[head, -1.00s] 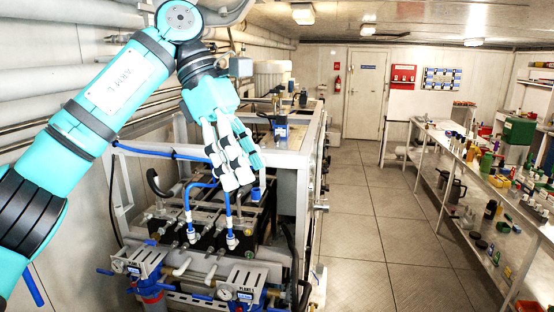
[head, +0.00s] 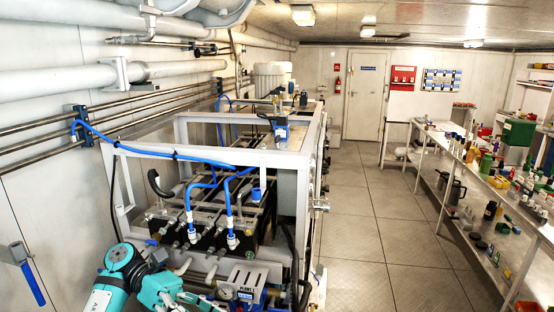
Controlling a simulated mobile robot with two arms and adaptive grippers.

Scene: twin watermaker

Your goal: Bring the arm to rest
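My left arm is low in the bottom left corner of the head view, in front of the watermaker frame (head: 205,156). Its turquoise links fold near the picture's lower edge. My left gripper (head: 203,302) points right, beside the gauge unit marked Plant 1 (head: 243,283). The lower edge cuts off part of it, and its finger opening cannot be made out. I see nothing held in it. I cannot tell whether it touches the unit. My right arm and gripper are not in view.
Blue hoses (head: 110,142) run from the wall pipes over the frame to fittings inside it. The floor aisle (head: 362,215) is clear up to the door (head: 364,92). Shelves with many items (head: 480,170) line the right.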

